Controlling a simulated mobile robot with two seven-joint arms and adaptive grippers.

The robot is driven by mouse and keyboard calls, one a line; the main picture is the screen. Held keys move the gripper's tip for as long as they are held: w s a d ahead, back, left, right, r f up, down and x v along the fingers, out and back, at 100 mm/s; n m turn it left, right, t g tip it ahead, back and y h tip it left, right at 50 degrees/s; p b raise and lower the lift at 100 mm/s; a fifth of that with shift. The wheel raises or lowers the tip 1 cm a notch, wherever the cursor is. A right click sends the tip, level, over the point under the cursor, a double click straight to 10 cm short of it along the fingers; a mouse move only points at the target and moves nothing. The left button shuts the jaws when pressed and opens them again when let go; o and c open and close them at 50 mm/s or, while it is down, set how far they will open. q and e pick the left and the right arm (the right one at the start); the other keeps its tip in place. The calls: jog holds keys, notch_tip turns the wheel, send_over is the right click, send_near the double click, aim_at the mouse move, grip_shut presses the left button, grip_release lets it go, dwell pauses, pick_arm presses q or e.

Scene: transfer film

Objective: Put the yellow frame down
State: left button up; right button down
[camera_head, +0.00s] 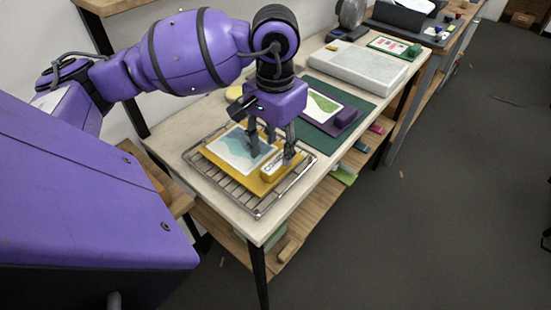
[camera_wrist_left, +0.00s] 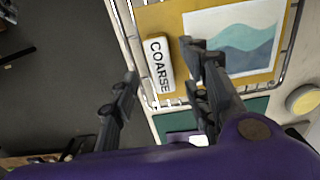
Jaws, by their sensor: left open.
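The yellow frame (camera_head: 214,156) lies flat on a wire rack (camera_head: 230,190) at the near end of the table. It bears a blue wave picture and a pale handle block marked COARSE (camera_head: 276,169). In the wrist view, the yellow frame (camera_wrist_left: 166,16) and its COARSE block (camera_wrist_left: 158,66) show close up. My left gripper (camera_head: 271,150) is open, its fingers pointing down over the frame. In the wrist view, my left gripper (camera_wrist_left: 161,62) has its fingers apart, one on either side of the block. Whether they touch it I cannot tell. My right gripper is out of view.
Behind the rack, a purple frame (camera_head: 313,117) with a green picture lies on a dark green mat (camera_head: 368,102). A grey-white slab (camera_head: 358,66) is farther back. A lower wooden shelf (camera_head: 215,224) holds small blocks.

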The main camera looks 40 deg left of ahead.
pick_arm(q)
notch_tip(320, 180, up, 7)
dwell(0.3)
jog(key=shift+f, duration=0.1)
dwell(0.4)
